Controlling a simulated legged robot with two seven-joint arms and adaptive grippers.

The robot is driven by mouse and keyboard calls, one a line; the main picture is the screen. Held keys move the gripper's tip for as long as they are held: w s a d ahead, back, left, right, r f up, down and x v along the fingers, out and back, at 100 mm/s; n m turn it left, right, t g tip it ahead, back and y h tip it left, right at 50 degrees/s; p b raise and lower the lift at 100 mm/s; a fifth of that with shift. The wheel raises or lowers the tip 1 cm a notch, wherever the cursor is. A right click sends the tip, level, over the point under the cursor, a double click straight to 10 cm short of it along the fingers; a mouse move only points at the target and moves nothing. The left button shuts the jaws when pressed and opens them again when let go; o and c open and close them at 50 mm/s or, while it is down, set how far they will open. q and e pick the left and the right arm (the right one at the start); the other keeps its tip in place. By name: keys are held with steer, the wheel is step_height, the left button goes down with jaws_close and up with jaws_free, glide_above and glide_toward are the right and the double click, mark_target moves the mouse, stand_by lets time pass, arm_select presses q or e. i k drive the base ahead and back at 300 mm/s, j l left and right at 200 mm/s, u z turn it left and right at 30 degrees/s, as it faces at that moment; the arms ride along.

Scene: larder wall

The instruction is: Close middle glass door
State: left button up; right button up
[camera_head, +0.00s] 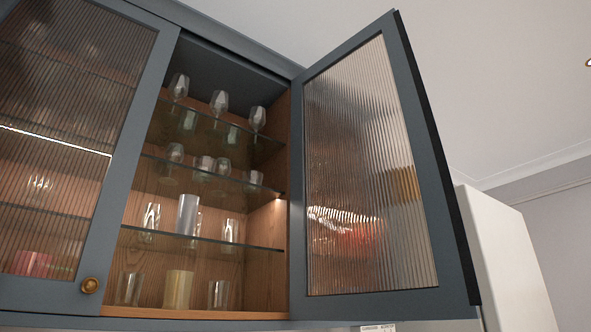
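An open cabinet door (375,180) with a blue-grey frame and ribbed glass swings out on the right, hinged along its left edge at the cabinet side. Its outer edge stands well away from the cabinet, towards me. The opening (205,190) beside it shows glass shelves with stemmed glasses and tumblers. I cannot tell from this view alone whether this is the middle door. Neither of my grippers is in view.
A ribbed-glass door (70,130) on the left is shut and has a round brass knob (90,285). A pale tall block (505,260) stands beyond the open door at right. The ceiling (490,80) is above. No loose object shows in front of the opening.

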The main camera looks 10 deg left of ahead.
mark_target(378, 233)
steer(key=i+l+u, duration=0.15)
steer(key=u, duration=0.25)
steer(key=i+l+u, duration=0.1)
steer(key=l+u, duration=0.75)
steer(key=i+l+u, duration=0.1)
steer(key=l+u, duration=0.15)
steer(key=u, duration=0.2)
steer(key=l+u, duration=0.4)
steer(key=k+j, duration=0.05)
